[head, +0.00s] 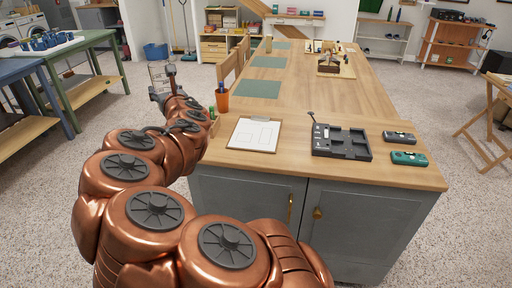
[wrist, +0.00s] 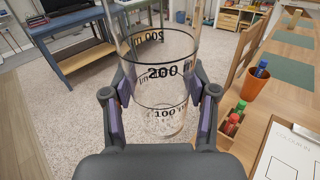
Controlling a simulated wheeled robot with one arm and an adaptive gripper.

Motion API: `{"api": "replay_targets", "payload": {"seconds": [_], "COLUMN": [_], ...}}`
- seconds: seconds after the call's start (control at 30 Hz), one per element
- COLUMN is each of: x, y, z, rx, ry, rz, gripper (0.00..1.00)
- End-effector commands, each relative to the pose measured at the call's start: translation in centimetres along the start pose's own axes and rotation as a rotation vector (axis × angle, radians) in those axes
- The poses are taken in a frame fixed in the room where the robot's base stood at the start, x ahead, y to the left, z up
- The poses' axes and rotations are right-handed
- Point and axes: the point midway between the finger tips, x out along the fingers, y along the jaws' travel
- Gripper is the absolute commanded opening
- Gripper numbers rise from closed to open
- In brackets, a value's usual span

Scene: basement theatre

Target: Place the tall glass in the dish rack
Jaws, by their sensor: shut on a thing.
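My gripper (wrist: 162,108) is shut on a tall clear glass (wrist: 165,72) with black graduation marks reading 100 and 200. The dark fingers with purple pads press on it from both sides in the wrist view. In the head view the glass (head: 158,73) stands roughly upright in my gripper (head: 163,90), above the floor left of the long wooden counter. I cannot clearly make out a dish rack; a white tray with blue items (head: 42,46) on the green table at the far left is too small to identify.
The wooden counter (head: 330,95) holds an orange cup (head: 222,103), a clipboard (head: 253,134), a black tray (head: 341,142) and two small devices. A wooden chair (head: 229,73) stands at its left side. A blue table (head: 22,72) is at left. Open carpet lies between.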

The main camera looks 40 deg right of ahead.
Motion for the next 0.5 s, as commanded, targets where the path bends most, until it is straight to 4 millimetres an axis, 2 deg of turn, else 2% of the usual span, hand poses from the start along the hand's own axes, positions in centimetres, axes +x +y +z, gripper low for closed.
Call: {"api": "replay_targets", "payload": {"seconds": [0.03,0.1,0.3,0.5], "x": [-0.8,-1.7,-5.2,-9.2], "y": [-2.0,-4.1,-10.0,-15.0], "z": [-1.6,-2.3,-4.8,-7.5], "rx": [0.0,0.0,-0.003,-0.003], "ry": [-0.004,-0.005,-0.005,-0.009], "rz": [-0.027,-0.057,-0.141,-0.221], "gripper": [0.09,0.09,0.09,0.09]}}
